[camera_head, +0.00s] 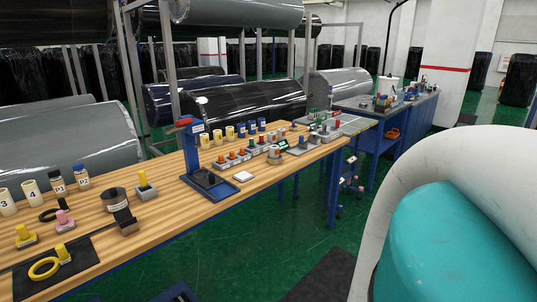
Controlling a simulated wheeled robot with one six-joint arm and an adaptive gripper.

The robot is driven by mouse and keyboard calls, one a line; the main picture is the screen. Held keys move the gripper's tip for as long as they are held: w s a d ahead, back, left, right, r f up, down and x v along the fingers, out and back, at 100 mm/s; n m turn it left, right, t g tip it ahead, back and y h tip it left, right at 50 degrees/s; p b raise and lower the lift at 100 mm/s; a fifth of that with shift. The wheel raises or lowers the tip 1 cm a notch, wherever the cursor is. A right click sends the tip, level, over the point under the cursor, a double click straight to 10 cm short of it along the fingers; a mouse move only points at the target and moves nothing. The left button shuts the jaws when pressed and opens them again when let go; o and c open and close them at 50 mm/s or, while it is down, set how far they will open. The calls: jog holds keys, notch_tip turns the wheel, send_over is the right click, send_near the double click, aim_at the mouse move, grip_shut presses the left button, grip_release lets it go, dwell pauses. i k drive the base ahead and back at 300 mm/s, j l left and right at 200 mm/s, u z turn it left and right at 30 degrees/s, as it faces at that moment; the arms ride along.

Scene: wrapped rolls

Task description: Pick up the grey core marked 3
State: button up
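A core marked 3 (7,203) stands upright on the wooden table (165,215) at the far left edge of the view. It looks cream rather than grey, with a dark 3 on its side. A similar cream core marked 4 (33,194) stands just right of it, close by. My gripper is not in view. Only a large white and teal part of my arm shows at the lower right, well away from the core.
Labelled bottles (81,177) stand right of the cores. Pink and yellow-topped blocks, a dark roll (115,199) and a yellow ring (44,268) lie nearby. A blue press stand (195,150) rises mid-table. Green floor is open in front.

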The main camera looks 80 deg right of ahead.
aim_at(274, 149)
jog(key=z, duration=2)
